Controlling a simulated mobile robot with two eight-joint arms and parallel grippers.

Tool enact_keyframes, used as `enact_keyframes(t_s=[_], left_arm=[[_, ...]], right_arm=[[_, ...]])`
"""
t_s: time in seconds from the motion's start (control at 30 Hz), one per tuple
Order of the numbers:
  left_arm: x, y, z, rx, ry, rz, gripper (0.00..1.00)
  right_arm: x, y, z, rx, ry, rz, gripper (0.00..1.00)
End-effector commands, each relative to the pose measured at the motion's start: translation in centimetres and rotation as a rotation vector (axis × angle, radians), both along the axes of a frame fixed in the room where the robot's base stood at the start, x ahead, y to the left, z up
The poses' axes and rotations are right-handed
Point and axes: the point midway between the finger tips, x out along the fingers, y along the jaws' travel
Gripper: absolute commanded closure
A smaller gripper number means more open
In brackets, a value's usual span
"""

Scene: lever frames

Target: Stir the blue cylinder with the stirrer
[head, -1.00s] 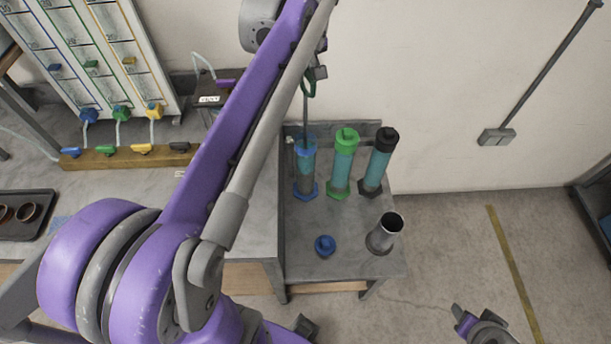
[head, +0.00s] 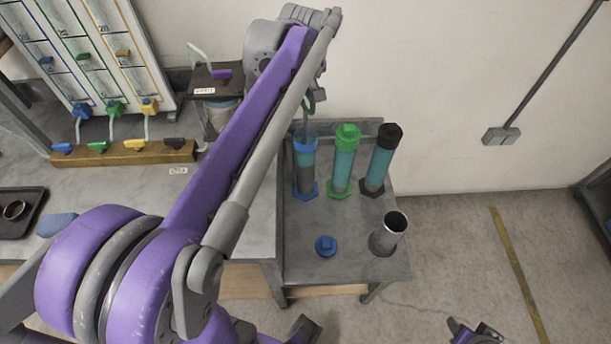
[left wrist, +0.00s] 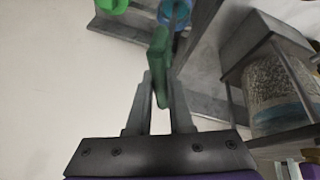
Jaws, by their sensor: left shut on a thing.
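The blue cylinder (head: 306,178), with a blue rim and blue foot, stands upright and uncapped at the back left of the small grey table. My left gripper (head: 316,93) is above it, partly hidden by my arm. It is shut on the green handle of the stirrer (head: 308,105), whose rod runs down into the cylinder's mouth. In the left wrist view the green handle (left wrist: 161,62) sits between the fingers, with the blue rim (left wrist: 176,12) beyond. The rod's lower end is hidden. My right gripper (head: 474,331) is cut off at the bottom edge, away from the table.
A green-capped cylinder (head: 343,165) and a black-capped cylinder (head: 380,168) stand close to the right. A blue cap (head: 326,245) and an open grey cup (head: 388,235) are nearer the front. A wall is behind; the table's front middle is mostly clear.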

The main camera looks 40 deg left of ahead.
Motion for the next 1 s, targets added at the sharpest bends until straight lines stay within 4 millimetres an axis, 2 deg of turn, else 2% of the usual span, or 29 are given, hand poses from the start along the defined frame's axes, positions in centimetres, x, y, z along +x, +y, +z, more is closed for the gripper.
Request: enact_keyframes(t_s=[0.17,0.6,1.0], left_arm=[[0.0,0.0,-1.0,0.000,0.001,0.000,1.00],[0.0,0.0,-6.4,0.001,0.001,-0.001,1.00],[0.1,0.0,-6.2,0.000,0.000,0.000,1.00]], right_arm=[[-0.2,0.0,-0.6,0.000,0.003,0.000,0.50],[-0.8,0.0,-3.9,0.000,0.016,0.000,0.50],[-0.8,0.0,-3.6,0.000,0.015,0.000,0.50]])
